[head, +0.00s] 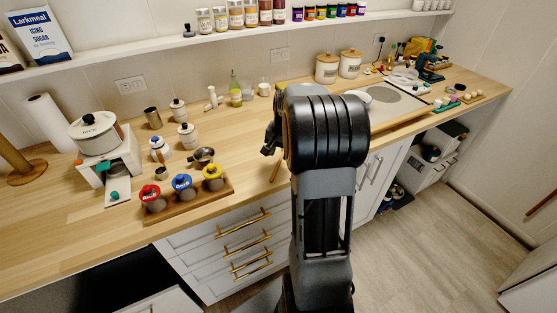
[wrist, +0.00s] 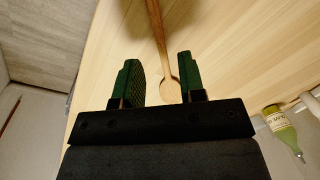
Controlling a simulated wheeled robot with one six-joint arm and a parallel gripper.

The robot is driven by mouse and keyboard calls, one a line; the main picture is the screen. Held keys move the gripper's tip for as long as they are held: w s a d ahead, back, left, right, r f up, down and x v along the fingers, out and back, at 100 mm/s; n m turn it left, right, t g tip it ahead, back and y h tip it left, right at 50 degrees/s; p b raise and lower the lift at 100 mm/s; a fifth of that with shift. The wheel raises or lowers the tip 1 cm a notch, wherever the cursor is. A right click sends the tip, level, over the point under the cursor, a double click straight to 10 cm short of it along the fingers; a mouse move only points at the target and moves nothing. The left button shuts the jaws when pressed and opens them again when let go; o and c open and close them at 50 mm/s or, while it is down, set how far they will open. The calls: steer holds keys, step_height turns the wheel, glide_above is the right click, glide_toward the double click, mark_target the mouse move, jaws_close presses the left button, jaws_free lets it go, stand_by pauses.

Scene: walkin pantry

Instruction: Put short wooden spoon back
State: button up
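The wooden spoon (wrist: 163,50) lies on the wooden counter in the wrist view, its round bowl near my gripper and its handle running up out of the picture. My gripper (wrist: 160,75) is open, with one green-padded finger on each side of the spoon and gaps visible between. In the head view my gripper (head: 268,146) is over the front part of the counter, mostly hidden by my own arm. A short brown stick, likely the spoon's handle (head: 277,170), shows there by the counter's front edge.
A board with red, blue and yellow lidded jars (head: 185,200) stands to the left. Behind are a metal pan (head: 203,155) and white canisters (head: 187,136). A green bottle (wrist: 283,132) shows right in the wrist view. Drawers (head: 240,245) lie below the edge.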

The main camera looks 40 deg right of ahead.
step_height(320, 180, up, 6)
steer(key=s+a+r+n, duration=0.3)
steer(key=s+a+n, duration=0.15)
steer(key=a, duration=0.55)
steer(key=s+a+f+n+t, duration=0.2)
steer(key=s+a+n, duration=0.4)
steer(key=s+a, duration=0.4)
steer(key=shift+s+a+f+t+h, duration=0.15)
steer(key=shift+s+f+t+h, duration=0.2)
steer(key=shift+f, duration=0.4)
steer(key=shift+w, duration=0.1)
